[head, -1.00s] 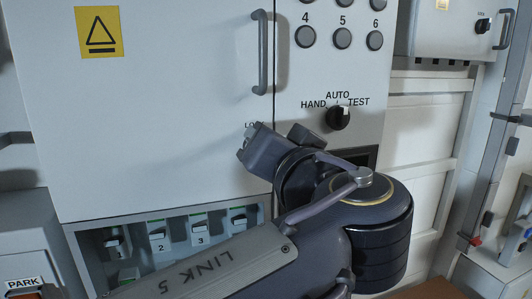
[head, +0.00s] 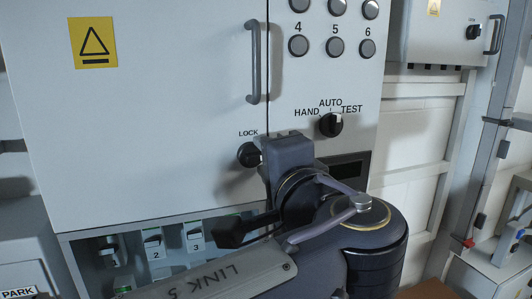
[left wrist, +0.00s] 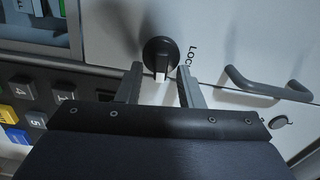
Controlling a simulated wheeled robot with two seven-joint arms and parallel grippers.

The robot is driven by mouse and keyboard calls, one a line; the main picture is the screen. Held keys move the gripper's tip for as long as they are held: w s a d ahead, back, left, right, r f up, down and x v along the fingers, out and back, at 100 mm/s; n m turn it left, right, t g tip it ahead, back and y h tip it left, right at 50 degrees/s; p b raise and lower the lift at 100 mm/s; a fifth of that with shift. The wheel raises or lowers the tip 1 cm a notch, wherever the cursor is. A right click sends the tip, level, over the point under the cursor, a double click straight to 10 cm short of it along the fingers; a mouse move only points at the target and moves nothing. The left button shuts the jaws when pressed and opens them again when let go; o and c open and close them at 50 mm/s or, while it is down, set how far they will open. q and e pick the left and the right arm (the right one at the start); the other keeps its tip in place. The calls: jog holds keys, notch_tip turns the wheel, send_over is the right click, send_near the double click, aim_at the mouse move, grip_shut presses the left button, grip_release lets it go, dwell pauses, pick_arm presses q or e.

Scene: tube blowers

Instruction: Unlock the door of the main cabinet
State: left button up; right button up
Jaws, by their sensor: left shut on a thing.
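The main cabinet door (head: 150,130) is a large white panel with a yellow warning sign and a vertical grey handle (head: 254,62). It looks closed. The black round lock knob (head: 248,155) sits under the word LOCK near the door's right edge. It also shows in the left wrist view (left wrist: 160,52), its white-marked grip pointing down in that picture. My left gripper (left wrist: 160,84) is shut on the lock knob, one finger on each side of the grip; the contact itself is hard to see. In the head view its body stands just right of the knob. My right gripper is not in view.
A HAND/AUTO/TEST selector (head: 330,125) and numbered buttons (head: 333,46) are on the panel to the right. Numbered switches (head: 154,243) sit in a recess below the door. A smaller cabinet (head: 445,35) hangs at the upper right.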

pick_arm(q)
jog(key=shift+f+m, duration=0.1)
jog(key=shift+m, duration=0.4)
jog(key=o, duration=1)
jog(key=shift+c, duration=0.2)
jog(key=b+v, duration=0.2)
jog(key=v, duration=0.5)
jog(key=shift+s, duration=0.35)
